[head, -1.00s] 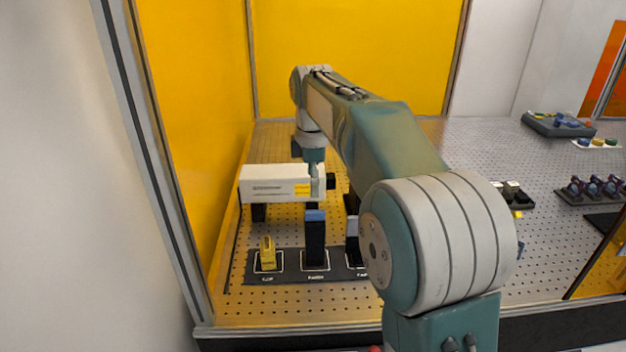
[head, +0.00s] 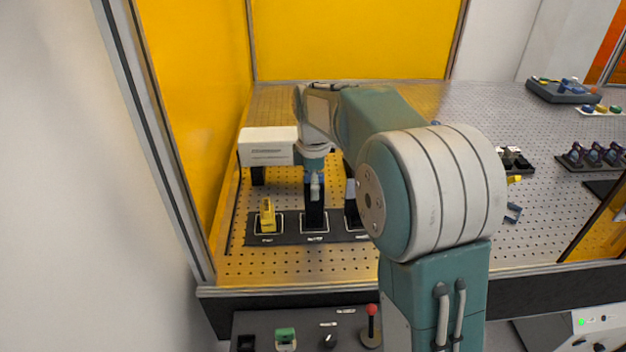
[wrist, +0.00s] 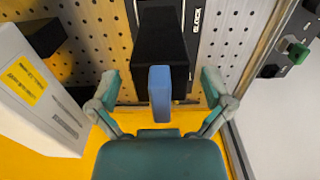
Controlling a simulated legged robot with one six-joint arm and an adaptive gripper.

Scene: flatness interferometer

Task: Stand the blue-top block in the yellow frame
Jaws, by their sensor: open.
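The blue-top block (head: 315,214) stands upright in the middle place of a dark mat, a tall black block. Its blue top (wrist: 160,92) shows between the fingers in the wrist view. My gripper (wrist: 160,84) is open, one finger on each side of the block with gaps visible. In the head view my gripper (head: 315,186) is at the block's top and partly covers it. I cannot clearly make out a yellow frame. A small yellow piece (head: 514,179) shows at the right, partly hidden by my arm.
The dark mat (head: 293,238) also holds a yellow block (head: 268,216) at left and another block (head: 351,205) at right, partly behind my arm. A white instrument (head: 268,145) stands close behind. Trays and parts lie at the right; much perforated table there is bare.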

